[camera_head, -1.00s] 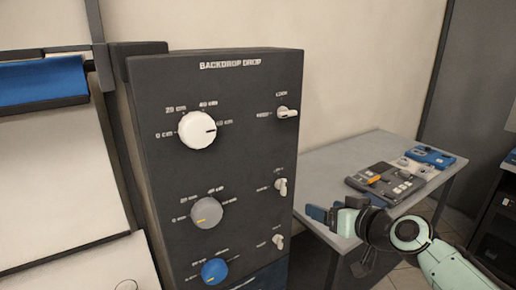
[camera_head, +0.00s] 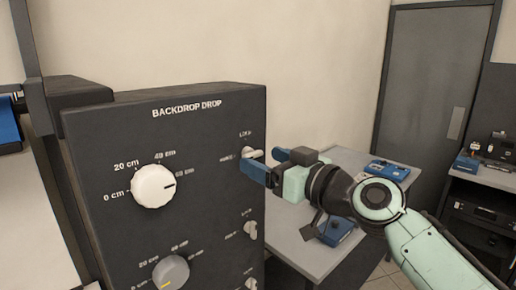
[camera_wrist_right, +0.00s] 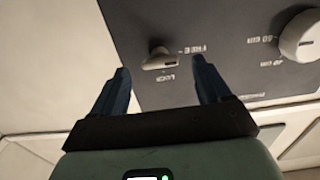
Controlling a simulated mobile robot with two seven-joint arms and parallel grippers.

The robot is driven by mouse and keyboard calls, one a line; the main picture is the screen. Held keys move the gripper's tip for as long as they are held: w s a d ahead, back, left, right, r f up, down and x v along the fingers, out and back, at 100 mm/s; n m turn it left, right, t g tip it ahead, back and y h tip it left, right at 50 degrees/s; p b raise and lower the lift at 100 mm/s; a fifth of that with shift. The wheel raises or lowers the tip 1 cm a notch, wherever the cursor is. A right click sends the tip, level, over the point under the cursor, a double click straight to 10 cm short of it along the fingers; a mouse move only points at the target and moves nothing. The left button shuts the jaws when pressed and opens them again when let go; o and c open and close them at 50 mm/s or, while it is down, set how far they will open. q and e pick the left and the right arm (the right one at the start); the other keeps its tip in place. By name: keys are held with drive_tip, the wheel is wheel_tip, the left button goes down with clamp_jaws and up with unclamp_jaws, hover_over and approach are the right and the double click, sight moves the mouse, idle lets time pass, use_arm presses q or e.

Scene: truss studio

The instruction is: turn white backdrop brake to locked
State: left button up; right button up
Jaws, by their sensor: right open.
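The white backdrop brake is a small pale lever (camera_head: 251,153) at the upper right of the dark BACKDROP DROP panel (camera_head: 205,135), in the white knob's row. A label that reads LOCK is above it, and another is to its left. In the right wrist view the lever (camera_wrist_right: 160,61) lies roughly crosswise, level with the FREE side rather than pointing at LOCK. My right gripper (camera_head: 262,163) is open, with its blue fingers close to the lever. In the wrist view the lever shows between and beyond the fingertips (camera_wrist_right: 163,78); contact cannot be told. My left gripper is out of view.
The white knob (camera_head: 153,186) is left of the lever. A grey knob (camera_head: 171,274) and other small levers (camera_head: 250,231) are below. A grey table (camera_head: 300,236) with devices stands behind my right arm. Pale wall is above the panel.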

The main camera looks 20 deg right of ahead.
sight(251, 154)
drive_tip(key=shift+p+x, duration=0.4)
drive_tip(key=shift+x, duration=1.1)
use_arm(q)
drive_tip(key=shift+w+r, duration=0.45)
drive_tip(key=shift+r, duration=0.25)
use_arm(e)
drive_tip(key=c, duration=1.1)
drive_tip(key=shift+o, duration=0.2)
